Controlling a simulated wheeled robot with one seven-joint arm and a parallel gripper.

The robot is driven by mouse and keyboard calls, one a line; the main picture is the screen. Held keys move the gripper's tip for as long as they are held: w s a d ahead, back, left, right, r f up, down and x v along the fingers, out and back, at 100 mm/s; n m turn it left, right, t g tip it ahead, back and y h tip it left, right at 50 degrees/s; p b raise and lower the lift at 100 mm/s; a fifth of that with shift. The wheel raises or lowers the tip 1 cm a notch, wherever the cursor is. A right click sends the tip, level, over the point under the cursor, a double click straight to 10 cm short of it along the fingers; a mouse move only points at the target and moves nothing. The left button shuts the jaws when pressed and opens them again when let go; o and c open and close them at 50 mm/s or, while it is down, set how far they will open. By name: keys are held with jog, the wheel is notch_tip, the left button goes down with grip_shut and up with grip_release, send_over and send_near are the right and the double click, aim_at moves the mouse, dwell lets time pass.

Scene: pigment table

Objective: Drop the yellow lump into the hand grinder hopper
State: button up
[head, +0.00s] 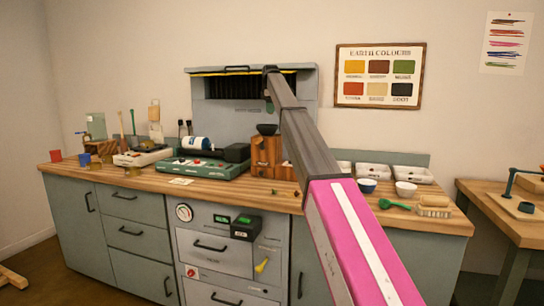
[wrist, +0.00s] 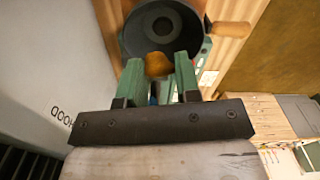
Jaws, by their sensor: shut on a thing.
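My gripper (wrist: 159,72) has two green fingers and is shut on the yellow lump (wrist: 158,64), an ochre piece between the fingertips. The black round hopper (wrist: 160,13) of the hand grinder lies just beyond the lump in the wrist view, and the lump overlaps its near rim there. In the head view the grinder is a wooden box (head: 264,151) with the black hopper bowl (head: 267,129) on top. My gripper (head: 269,104) hangs above the bowl, mostly hidden by my arm. The lump cannot be made out in the head view.
The grinder's wooden crank handle (wrist: 229,29) sticks out right of the hopper. A grey hood (head: 240,115) stands behind the grinder. A green roller machine (head: 205,165) is on its left. White trays (head: 375,171) and small bowls (head: 405,188) are to the right.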

jog(key=shift+f, duration=2.8)
jog(key=o, duration=1)
